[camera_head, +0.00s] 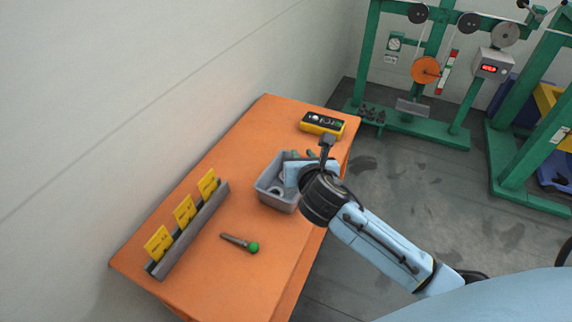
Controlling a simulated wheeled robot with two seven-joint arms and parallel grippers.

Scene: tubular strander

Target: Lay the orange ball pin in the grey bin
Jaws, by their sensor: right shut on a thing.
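The grey bin (263,191) stands on the orange table, with a small pale ring-like thing inside. My right gripper (293,172) is over the bin. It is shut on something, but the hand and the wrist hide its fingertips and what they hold. I cannot make out an orange ball pin anywhere in view. A pin with a green ball end (253,247) lies on the table in front of the bin. My left gripper is not in view.
A dark rack with several yellow cards (184,209) stands along the table's left side. A yellow meter (322,124) lies at the far end. Green machine frames (425,126) stand beyond. The table between rack and bin is clear.

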